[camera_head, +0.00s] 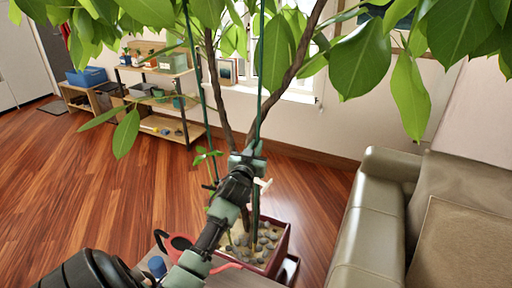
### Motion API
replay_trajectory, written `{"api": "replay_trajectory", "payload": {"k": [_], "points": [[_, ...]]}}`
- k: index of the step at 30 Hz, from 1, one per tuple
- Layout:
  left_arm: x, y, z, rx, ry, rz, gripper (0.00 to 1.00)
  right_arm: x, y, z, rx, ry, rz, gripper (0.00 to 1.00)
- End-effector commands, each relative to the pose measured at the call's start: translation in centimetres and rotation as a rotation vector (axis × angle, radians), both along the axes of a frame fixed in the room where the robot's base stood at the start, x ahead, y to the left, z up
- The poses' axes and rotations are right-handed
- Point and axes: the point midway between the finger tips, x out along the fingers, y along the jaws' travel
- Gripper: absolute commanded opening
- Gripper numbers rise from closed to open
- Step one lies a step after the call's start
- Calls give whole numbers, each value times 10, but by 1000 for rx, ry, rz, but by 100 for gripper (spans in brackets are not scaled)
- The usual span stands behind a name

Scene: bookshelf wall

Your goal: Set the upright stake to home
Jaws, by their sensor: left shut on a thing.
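A potted plant with a brown trunk (221,95) and large green leaves stands in a dark red square pot (280,240) with grey stones on its soil. A thin green upright stake (260,75) rises from the pot beside the trunk. A second green stake (196,60) stands to its left, slightly tilted. My left gripper (254,152) reaches in from the lower left and is shut on the upright stake, above the pot. My arm hides part of the pot and the stakes' lower parts. My right gripper is not in view.
A beige sofa (375,215) stands close on the right. Low shelves (190,130) with boxes stand at the back left. The wooden floor (70,185) is clear on the left.

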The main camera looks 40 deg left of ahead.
Motion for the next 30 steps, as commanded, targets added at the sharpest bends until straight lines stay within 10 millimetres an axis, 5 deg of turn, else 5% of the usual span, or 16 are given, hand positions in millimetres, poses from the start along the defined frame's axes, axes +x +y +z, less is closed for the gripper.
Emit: {"api": "replay_trajectory", "payload": {"k": [30], "points": [[0,0,-11,-1,0,0,0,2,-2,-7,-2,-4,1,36]]}}
